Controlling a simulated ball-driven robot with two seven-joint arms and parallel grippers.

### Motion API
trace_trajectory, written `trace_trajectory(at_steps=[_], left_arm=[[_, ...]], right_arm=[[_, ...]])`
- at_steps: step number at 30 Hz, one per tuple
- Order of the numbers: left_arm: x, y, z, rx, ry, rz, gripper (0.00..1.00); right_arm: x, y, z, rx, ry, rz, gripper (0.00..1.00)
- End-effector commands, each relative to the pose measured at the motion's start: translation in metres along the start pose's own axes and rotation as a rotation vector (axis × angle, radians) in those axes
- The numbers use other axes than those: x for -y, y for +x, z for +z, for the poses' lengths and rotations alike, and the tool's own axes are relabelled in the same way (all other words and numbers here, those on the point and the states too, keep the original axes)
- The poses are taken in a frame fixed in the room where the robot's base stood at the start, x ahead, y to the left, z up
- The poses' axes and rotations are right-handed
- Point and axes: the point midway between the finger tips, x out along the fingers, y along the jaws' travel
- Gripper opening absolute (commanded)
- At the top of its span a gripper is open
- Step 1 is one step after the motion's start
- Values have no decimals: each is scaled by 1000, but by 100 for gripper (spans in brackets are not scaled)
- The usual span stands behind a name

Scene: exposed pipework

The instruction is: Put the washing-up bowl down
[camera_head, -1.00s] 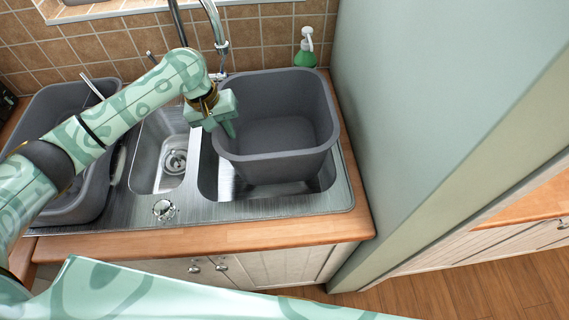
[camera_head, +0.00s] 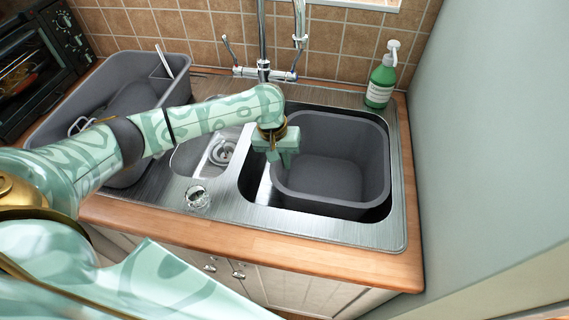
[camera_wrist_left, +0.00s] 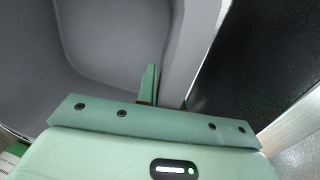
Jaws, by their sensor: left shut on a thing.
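The grey washing-up bowl (camera_head: 330,178) sits inside the right basin of the steel sink (camera_head: 392,232), its rim close to the level of the sink top. It looks empty and about level. My left gripper (camera_head: 284,160) is shut on the bowl's left wall, with the fingers over the rim. In the left wrist view one green finger (camera_wrist_left: 150,84) lies against the inside of the bowl wall (camera_wrist_left: 178,60). The bowl's underside is hidden, so I cannot tell whether it touches the basin floor. My right gripper is not in view.
A grey tub (camera_head: 75,110) with dishes stands at the left, near a black oven (camera_head: 40,70). A tap (camera_head: 263,70) rises behind the sink. A green soap bottle (camera_head: 381,82) stands at the back right corner.

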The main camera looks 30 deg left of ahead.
Motion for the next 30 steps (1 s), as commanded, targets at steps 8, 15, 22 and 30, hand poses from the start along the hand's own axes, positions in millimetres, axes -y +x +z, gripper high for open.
trace_trajectory(at_steps=[8, 15, 22, 30], left_arm=[[0, 3, -1, -3, -1, 3, 0], [1, 6, -1, -2, 0, 1, 30], [1, 6, -1, -2, 0, 1, 30], [0, -41, -1, -7, 1, 2, 30]], right_arm=[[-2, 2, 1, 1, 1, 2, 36], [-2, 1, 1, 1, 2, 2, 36], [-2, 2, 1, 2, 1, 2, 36], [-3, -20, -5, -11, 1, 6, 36]])
